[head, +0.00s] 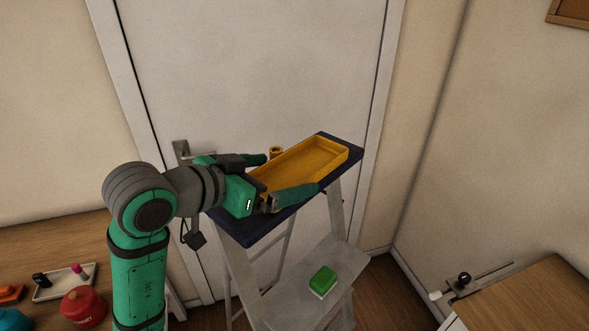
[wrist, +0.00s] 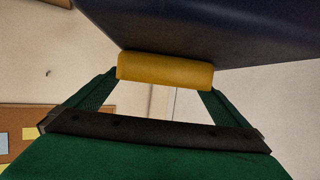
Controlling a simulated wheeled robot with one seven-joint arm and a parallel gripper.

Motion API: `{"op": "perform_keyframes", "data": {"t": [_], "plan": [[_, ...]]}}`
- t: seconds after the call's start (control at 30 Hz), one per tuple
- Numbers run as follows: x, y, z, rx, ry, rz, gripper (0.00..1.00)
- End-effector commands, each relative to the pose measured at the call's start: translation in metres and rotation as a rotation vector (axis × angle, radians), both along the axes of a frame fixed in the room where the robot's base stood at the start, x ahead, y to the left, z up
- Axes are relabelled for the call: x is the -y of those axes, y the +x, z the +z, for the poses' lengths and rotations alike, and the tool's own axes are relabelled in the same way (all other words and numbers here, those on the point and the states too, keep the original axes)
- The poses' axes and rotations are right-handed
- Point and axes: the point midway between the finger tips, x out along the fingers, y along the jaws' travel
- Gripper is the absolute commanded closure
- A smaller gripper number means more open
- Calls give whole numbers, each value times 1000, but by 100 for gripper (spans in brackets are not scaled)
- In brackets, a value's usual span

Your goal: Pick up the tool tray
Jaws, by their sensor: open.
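The tool tray (head: 338,158) is a shallow yellow-orange tray with raised walls. It lies on the dark blue top step of a stepladder. My gripper (head: 277,178) is at the tray's near-left end, with one green finger on the far side and one on the near side. In the wrist view, the tray's yellow end (wrist: 165,70) shows between the tips of my gripper (wrist: 160,88). The jaws are open, and I cannot tell whether either finger touches the tray. My gripper and arm hide part of the tray's left end.
A green-and-white block (head: 323,281) lies on a lower step. A red container (head: 83,307) and small tray (head: 62,284) stand lower left. A door (head: 260,75) is behind.

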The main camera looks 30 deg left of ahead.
Motion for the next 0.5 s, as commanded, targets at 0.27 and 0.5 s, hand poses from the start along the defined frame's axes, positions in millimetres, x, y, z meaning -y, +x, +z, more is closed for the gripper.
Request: {"op": "perform_keyframes", "data": {"t": [0.27,0.5], "plan": [[-3,3,-2,0,1,7,0],[-4,2,-2,0,0,10,45]]}}
